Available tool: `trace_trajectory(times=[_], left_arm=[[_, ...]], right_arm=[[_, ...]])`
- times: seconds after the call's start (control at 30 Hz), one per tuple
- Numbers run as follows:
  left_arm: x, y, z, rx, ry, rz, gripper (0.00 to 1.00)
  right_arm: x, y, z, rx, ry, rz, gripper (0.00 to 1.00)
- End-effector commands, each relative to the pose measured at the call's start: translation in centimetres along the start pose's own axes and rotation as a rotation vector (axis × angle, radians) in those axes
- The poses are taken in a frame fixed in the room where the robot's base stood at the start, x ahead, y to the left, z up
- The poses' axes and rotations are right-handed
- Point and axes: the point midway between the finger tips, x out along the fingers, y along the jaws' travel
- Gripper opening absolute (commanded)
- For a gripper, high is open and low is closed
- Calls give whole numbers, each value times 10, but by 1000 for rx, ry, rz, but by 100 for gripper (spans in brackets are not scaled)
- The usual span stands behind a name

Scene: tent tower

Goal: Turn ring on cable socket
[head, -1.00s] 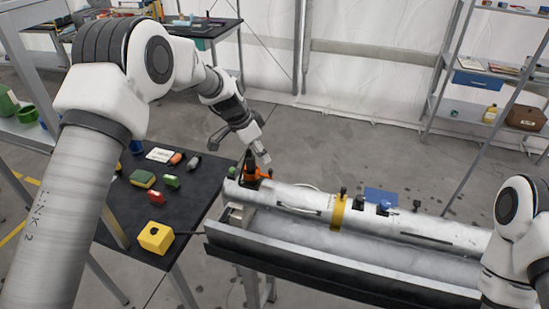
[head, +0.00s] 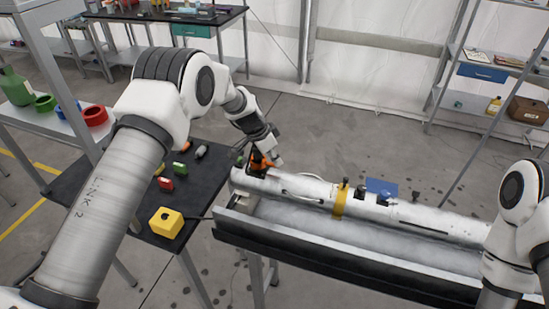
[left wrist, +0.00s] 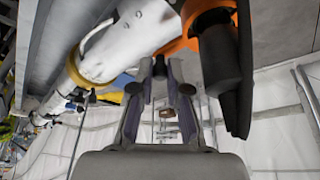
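An orange part with a black piece (head: 258,162) stands at the left end of the white tube; I take it for the cable socket and its ring. In the left wrist view the orange part (left wrist: 202,18) and a thick black cylinder (left wrist: 219,60) are at the upper right, close beside the fingers. My right gripper is out of view.
The white tube (head: 305,188) with a yellow band (head: 340,201) lies along a grey trough (head: 330,258). A dark table (head: 200,200) at left holds a yellow box (head: 166,223) and small coloured items. My right arm is at the right edge.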

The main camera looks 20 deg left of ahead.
Motion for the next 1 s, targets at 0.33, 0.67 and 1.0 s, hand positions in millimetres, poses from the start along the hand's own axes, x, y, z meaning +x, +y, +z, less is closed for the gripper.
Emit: trace_trajectory(times=[0.33, 0.67, 1.0], left_arm=[[5, 1, 2, -25, -7, -4, 0], [10, -6, -3, -184, -10, -70, 0], [12, -21, -11, -465, -12, -190, 0]], right_arm=[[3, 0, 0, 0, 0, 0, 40], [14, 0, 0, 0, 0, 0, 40], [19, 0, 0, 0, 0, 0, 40]])
